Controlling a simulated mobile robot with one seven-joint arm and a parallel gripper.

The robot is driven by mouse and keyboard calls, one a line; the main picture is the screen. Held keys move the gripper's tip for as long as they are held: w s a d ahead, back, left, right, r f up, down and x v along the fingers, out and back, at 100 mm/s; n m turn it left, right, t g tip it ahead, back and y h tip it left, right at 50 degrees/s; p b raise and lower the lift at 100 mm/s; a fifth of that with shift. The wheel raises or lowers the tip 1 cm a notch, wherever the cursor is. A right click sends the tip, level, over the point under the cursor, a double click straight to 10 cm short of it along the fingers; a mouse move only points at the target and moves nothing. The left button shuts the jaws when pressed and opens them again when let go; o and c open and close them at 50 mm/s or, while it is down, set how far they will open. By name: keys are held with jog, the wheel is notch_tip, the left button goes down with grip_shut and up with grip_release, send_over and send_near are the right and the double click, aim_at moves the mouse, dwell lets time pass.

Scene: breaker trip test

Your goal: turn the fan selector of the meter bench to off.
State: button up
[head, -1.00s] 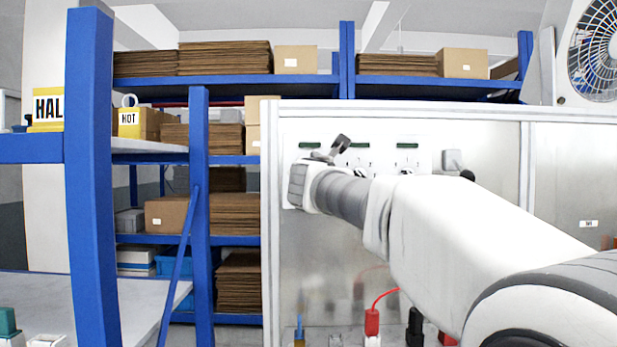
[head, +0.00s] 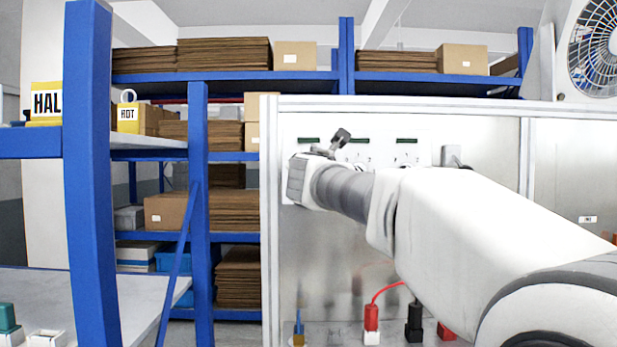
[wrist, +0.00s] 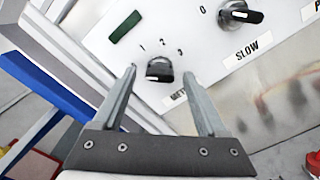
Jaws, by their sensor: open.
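The meter bench's white control panel (head: 420,136) is on the upright back board, with a row of green plates. In the wrist view a dark selector knob (wrist: 159,69) has the marks 1, 2 and 3 around it and a label starting "MET" below, partly hidden. A second knob (wrist: 240,15) has a "SLOW" label under it. No readable label says fan, so I cannot tell which knob is the fan selector. My gripper (wrist: 159,73) is open, its fingertips on either side of the "MET" knob in the picture; contact is not clear.
A fan (head: 598,48) stands at the upper right. Red (head: 371,318) and black (head: 414,320) plugs stand along the bottom of the bench. Blue shelving (head: 90,180) with cardboard boxes is to the left. The board below the panel is bare.

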jog(key=s+b, duration=0.2)
jog(key=s, duration=1.4)
jog(key=shift+s+b, duration=0.25)
jog(key=shift+b, duration=0.1)
jog(key=s+d+f+m+g+h, duration=0.2)
jog(key=s+d+f+m+g, duration=0.15)
jog(key=d+f+m, duration=0.5)
jog(key=s+d+f+m+g+h, duration=0.1)
jog(key=s+d+f+m+g, duration=0.35)
jog(key=f, duration=0.65)
jog(key=s+f+m+g+y, duration=0.3)
jog(key=s+f+m+g, duration=0.1)
jog(key=s+f+m, duration=1)
notch_tip(320, 180, down, 4)
jog(key=shift+s+r, duration=0.25)
jog(key=shift+s, duration=0.25)
jog(key=c, duration=0.4)
jog(key=shift+d, duration=0.2)
